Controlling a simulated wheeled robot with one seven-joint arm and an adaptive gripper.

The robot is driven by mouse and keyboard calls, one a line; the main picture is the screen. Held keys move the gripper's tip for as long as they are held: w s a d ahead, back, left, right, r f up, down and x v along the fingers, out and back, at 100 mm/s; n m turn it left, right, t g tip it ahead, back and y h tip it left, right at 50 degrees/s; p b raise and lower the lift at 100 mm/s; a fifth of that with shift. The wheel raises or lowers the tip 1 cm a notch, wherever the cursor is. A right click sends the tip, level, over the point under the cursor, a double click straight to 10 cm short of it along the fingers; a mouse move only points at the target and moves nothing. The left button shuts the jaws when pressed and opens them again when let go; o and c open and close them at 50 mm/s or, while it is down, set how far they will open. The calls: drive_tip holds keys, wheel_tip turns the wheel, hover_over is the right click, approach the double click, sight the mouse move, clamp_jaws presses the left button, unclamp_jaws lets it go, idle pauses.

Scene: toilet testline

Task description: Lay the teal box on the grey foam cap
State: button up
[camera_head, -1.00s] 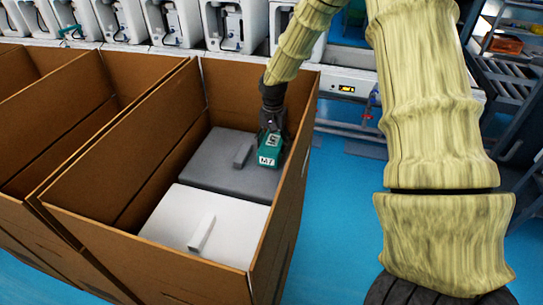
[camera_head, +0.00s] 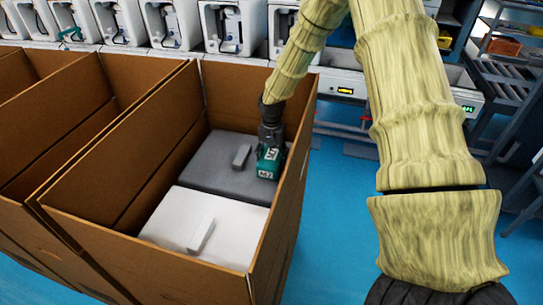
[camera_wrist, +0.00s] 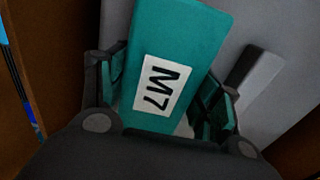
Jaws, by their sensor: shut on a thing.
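The teal box (camera_head: 269,163) bears a white label reading M7. My gripper (camera_head: 270,140) is shut on it inside the cardboard carton. In the wrist view the teal box (camera_wrist: 180,50) sits between the two fingers of my gripper (camera_wrist: 165,95). The grey foam cap (camera_head: 215,162) lies in the far part of the carton, with a raised grey handle bar at its middle. The box is over the right part of this cap, right of the bar. I cannot tell whether the box touches the cap. The cap also shows in the wrist view (camera_wrist: 225,55).
A white cap (camera_head: 185,215) with a raised bar lies in the near part of the same carton (camera_head: 292,190). The carton's right wall stands close beside my gripper. More open cartons (camera_head: 60,110) stand to the left. White machines (camera_head: 175,25) line the back.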

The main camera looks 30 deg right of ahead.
sight(272, 155)
drive_tip(key=o, duration=1.2)
wheel_tip(272, 155, up, 12)
drive_tip(key=shift+r, duration=0.15)
